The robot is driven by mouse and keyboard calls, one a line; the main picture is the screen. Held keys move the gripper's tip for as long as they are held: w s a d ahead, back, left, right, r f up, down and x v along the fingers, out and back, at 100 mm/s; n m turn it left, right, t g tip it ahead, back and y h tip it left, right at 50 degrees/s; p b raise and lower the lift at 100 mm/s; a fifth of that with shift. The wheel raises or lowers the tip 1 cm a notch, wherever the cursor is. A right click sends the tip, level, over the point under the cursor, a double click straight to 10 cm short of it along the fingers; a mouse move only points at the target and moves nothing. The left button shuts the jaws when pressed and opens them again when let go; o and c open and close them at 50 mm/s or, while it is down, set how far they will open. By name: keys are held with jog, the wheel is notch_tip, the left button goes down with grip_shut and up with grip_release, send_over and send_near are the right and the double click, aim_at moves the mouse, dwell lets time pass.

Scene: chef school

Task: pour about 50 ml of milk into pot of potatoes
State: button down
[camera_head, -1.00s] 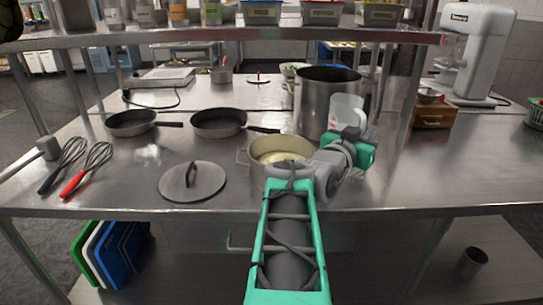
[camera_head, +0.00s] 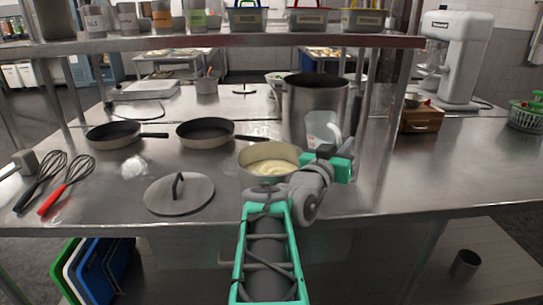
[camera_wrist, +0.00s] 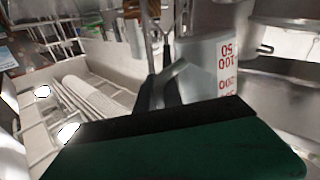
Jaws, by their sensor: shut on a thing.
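A translucent measuring jug (camera_head: 322,128) is in my gripper (camera_head: 326,160). It sits just right of the pot of potatoes and in front of the tall stockpot. In the wrist view the jug (camera_wrist: 200,72) shows red volume marks, and my gripper (camera_wrist: 165,108) is shut on its handle side. I cannot tell how much milk is in the jug, and no stream of milk shows. The pot of potatoes (camera_head: 242,163) stands open on the steel table, with pale yellow creamy mash (camera_head: 268,168) inside. My arm hides part of its right side.
A tall stockpot (camera_head: 312,108) stands close behind the jug. A flat lid (camera_head: 190,193), two pans (camera_head: 205,132) (camera_head: 114,134) and two whisks (camera_head: 62,186) lie to the left. A wooden box (camera_head: 420,120) and a mixer (camera_head: 462,60) stand right. The overhead shelf (camera_head: 220,41) crosses above. The front right table is clear.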

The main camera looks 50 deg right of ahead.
aim_at(317, 127)
jog(key=shift+w+a+r+n+p, duration=0.1)
jog(key=shift+w+r+n+p, duration=0.15)
jog(key=shift+r+n+p, duration=0.2)
jog(key=shift+w+a+r+n+h+p, duration=0.3)
jog(key=shift+w+n+h+p, duration=0.25)
jog(key=shift+n, duration=0.4)
jog(key=shift+w+a+r+n+t+p, duration=0.2)
jog(key=shift+w+n+t+p, duration=0.15)
jog(key=shift+n+t, duration=0.3)
jog(key=shift+w+a+r+n+h+p, duration=0.15)
jog(key=shift+w+r+n+h+p, duration=0.05)
jog(key=shift+r+n+p, duration=0.25)
jog(key=shift+w+a+r+n+h+p, duration=0.1)
jog(key=shift+w+r+n+h+p, duration=0.1)
jog(key=shift+r+n+p, duration=0.15)
jog(key=n+t+p, duration=0.1)
jog(key=w+n+p, duration=0.1)
jog(key=n, duration=0.1)
jog(key=n+t+h+p, duration=0.1)
jog(key=shift+w+a+r+n+t, duration=0.15)
jog(key=shift+a+n+t, duration=0.15)
jog(key=shift+n+t, duration=0.05)
jog(key=shift+w+a+n+t+p, duration=0.15)
jog(key=shift+n+t+p, duration=0.15)
jog(key=shift+n, duration=0.35)
jog(key=shift+w+a+n+t+p, duration=0.15)
jog(key=shift+n+t, duration=0.15)
jog(key=shift+n, duration=0.35)
